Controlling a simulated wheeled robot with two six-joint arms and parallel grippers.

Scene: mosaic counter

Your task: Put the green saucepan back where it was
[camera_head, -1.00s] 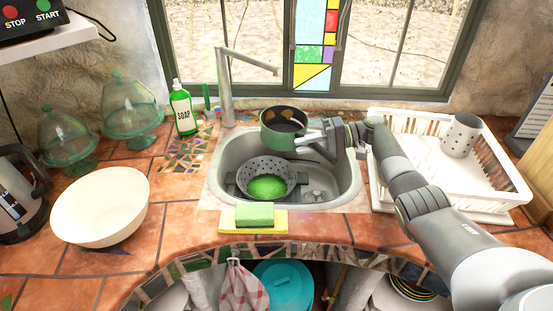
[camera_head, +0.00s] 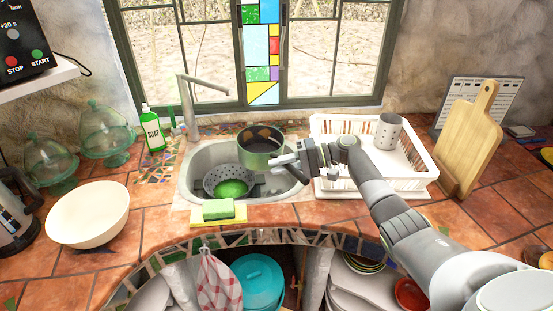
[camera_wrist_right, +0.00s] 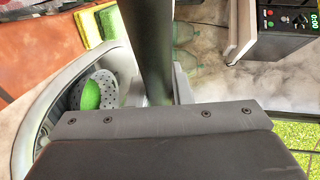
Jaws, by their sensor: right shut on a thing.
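The green saucepan (camera_head: 257,160) is held upright over the back right part of the sink, with a dark inside. My right gripper (camera_head: 287,161) is shut on its handle, at the pan's right side. In the right wrist view, a long dark bar, seemingly the handle (camera_wrist_right: 147,45), runs up from between the fingers. The hold itself is largely hidden there by the gripper body. My left gripper is in no view.
The sink (camera_head: 188,178) holds a grey colander (camera_head: 213,177) with a green thing in it. A white dish rack (camera_head: 420,183) with a grey cup (camera_head: 388,131) stands to the right. A cutting board (camera_head: 470,140) leans farther right. A sponge (camera_head: 218,209) lies at the front edge.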

